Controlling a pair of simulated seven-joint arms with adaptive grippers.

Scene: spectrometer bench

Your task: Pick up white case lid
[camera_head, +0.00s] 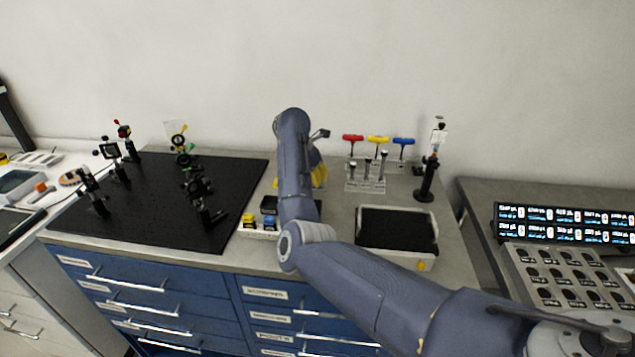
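A white case (391,258) with a dark top or interior and a yellow latch (421,265) sits on the bench, right of centre. I cannot make out whether its lid is a separate part. My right arm comes in from the lower right, bends in front of the case and reaches to the back of the bench. My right gripper (319,134) is at the far end of that arm, left of and behind the case, apart from it. Its fingers are mostly hidden by the arm, so their opening does not show. My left gripper is not in view.
Red, yellow and blue T-handled tools (378,140) stand in a clear rack behind the case. A black post mount (427,178) stands near its back right. A black optical breadboard (160,200) with several mounts fills the left.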

